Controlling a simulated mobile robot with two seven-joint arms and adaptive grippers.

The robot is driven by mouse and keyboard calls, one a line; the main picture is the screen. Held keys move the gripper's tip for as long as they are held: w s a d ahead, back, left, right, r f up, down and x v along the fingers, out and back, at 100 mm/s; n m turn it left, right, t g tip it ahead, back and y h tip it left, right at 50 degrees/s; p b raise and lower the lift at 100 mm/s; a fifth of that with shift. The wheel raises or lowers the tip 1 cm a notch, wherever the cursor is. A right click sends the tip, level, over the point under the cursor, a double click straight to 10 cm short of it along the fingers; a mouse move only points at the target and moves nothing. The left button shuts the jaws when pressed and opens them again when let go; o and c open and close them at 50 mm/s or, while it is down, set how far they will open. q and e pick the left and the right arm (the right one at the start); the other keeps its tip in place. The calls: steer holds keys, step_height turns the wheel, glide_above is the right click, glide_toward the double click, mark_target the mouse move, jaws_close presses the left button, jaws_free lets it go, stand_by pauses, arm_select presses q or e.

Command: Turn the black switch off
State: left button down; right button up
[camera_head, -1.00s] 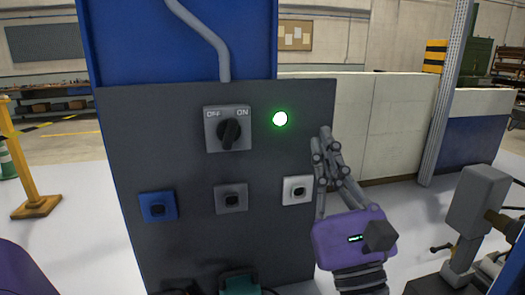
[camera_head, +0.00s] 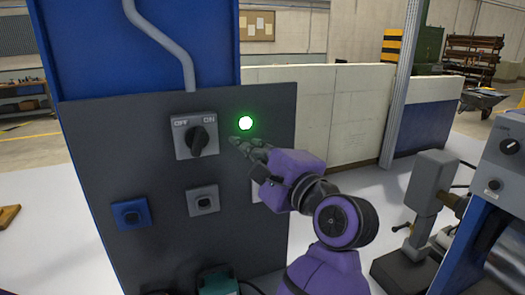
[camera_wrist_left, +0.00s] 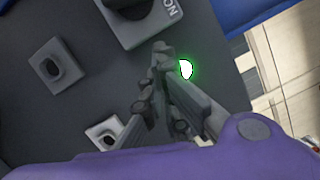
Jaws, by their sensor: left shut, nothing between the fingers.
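The black switch (camera_head: 198,142) is a rotary knob on a grey plate (camera_head: 181,151) marked OFF at left and ON at right. Its knob is tilted toward ON. The plate also shows at the top of the left wrist view (camera_wrist_left: 152,30), partly cut off. My left gripper (camera_head: 237,143) is shut and empty, with its fingertips just right of the switch plate and below the lit green lamp (camera_head: 246,123). In the left wrist view the closed fingers (camera_wrist_left: 160,52) point toward the plate's ON side; I cannot tell whether they touch it.
The switch sits on a dark panel (camera_head: 110,160). A grey machine (camera_head: 432,185) stands at right. The space left of the switch is clear.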

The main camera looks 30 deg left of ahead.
mark_target(198, 142)
arm_select(q)
steer(key=s+a, duration=0.1)
steer(key=s+a+r+p, duration=0.1)
steer(key=a, duration=0.1)
steer(key=shift+s+r+p, duration=0.15)
steer(key=shift+s+p, duration=0.15)
steer(key=shift+s, duration=0.1)
steer(key=shift+w, duration=0.1)
